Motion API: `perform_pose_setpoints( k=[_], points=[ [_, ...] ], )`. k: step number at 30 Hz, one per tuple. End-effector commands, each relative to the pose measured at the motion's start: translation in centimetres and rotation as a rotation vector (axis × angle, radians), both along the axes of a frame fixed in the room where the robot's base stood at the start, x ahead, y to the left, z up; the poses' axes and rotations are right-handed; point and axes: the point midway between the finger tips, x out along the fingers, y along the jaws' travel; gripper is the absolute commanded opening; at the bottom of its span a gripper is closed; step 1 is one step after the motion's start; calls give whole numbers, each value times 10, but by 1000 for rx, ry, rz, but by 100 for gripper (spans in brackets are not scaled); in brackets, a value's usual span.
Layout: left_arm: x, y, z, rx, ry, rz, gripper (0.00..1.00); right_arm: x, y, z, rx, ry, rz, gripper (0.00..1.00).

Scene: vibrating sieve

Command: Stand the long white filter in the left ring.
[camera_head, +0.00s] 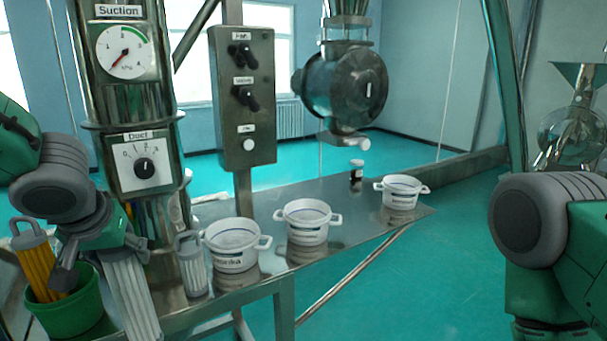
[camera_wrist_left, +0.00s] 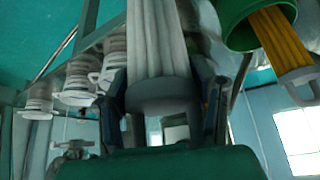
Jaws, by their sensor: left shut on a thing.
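The long white filter (camera_head: 130,295) is pleated, with a grey cap. My left gripper (camera_head: 103,243) is shut on it near the cap, and the filter hangs down, slightly tilted, at the near left of the steel table. In the left wrist view the filter (camera_wrist_left: 157,42) runs away from the cap between the fingers of my left gripper (camera_wrist_left: 165,92). Its lower end is cut off in the head view. I cannot make out the left ring. My right arm shows at the right edge, but its gripper is out of view.
A green bucket (camera_head: 63,318) holding a yellow filter (camera_head: 45,262) is left of the white filter. A shorter white filter (camera_head: 191,266) stands to its right. Several white pots, such as one (camera_head: 232,250), line the steel table (camera_head: 335,205). A steel column (camera_head: 125,95) rises behind.

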Motion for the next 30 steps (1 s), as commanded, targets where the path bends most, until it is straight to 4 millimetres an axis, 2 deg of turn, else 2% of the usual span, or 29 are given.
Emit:
perform_pose_setpoints(
  k=[1,5,8,12,18,24,30],
  points=[
    [-3,-4,-13,0,0,-21,1,0,0,-11,0,0,0,40],
    [-11,-11,-37,0,-3,-82,1,0,0,-30,0,0,0,40],
    [-16,-18,-63,-2,-2,-144,1,-1,-1,-49,0,1,-1,40],
    [-25,-33,-112,-9,-1,-262,1,-1,-1,-86,0,1,-1,40],
    [-39,-54,-163,-10,-5,-421,1,-1,-1,-128,0,1,-1,40],
    [-48,-68,-185,-4,-7,-516,1,-1,-1,-148,0,1,0,40],
    [-53,-73,-197,-1,-2,-525,1,-1,-1,-151,0,1,0,40]
  ],
)
